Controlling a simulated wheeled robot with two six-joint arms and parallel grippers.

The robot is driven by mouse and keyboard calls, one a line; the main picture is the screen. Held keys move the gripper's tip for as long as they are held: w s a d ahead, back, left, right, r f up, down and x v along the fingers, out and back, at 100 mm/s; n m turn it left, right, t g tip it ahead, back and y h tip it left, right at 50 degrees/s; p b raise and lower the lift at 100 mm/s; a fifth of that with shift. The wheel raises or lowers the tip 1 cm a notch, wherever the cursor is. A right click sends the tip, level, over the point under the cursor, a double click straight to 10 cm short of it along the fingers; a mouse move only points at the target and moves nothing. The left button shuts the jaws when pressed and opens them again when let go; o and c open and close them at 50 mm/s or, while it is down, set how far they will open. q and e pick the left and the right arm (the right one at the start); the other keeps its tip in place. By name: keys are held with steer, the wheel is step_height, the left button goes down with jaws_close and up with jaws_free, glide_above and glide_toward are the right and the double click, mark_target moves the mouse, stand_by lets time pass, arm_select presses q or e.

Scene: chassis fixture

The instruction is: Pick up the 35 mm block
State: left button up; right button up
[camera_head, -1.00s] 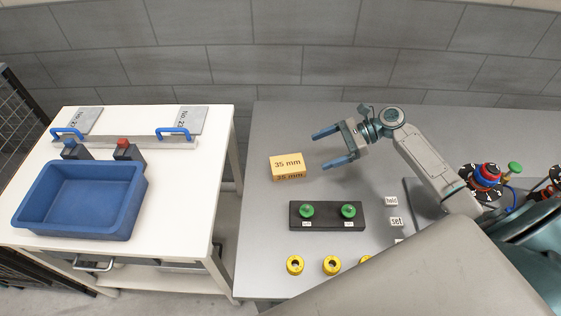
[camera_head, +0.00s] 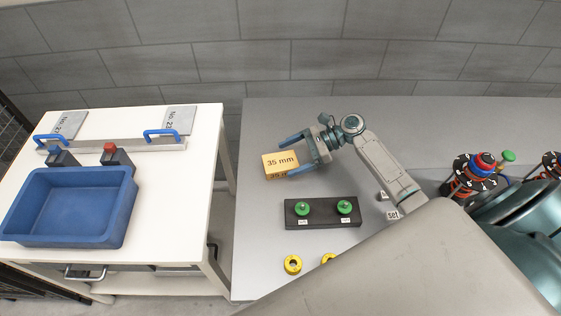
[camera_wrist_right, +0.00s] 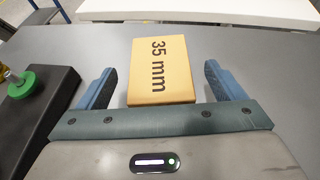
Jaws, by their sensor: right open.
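The 35 mm block (camera_head: 280,162) is a yellow-orange box with "35 mm" printed on it, lying on the grey table. It also shows in the right wrist view (camera_wrist_right: 160,70), between and mostly beyond the fingertips. My right gripper (camera_head: 295,155) is open, with its blue fingers on either side of the block's near end. In the right wrist view (camera_wrist_right: 160,82) a gap shows between the block and each finger. My left gripper is not in view.
A black fixture (camera_head: 323,222) with two green knobs stands in front of the block, and yellow rings (camera_head: 292,265) lie nearer. A white table (camera_head: 205,200) at left holds a blue bin (camera_head: 128,215). Grey tabletop behind the block is clear.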

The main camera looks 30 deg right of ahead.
mark_target(280, 161)
steer(key=p+x, duration=0.1)
steer(key=x, duration=0.2)
steer(key=shift+a+r, duration=0.1)
steer(key=shift+a, duration=0.15)
steer(key=shift+w+a, duration=0.1)
steer(key=shift+a, duration=0.1)
steer(key=shift+d+f, duration=0.15)
steer(key=shift+f, duration=0.1)
steer(key=c, duration=1.1)
steer(key=shift+r, duration=0.15)
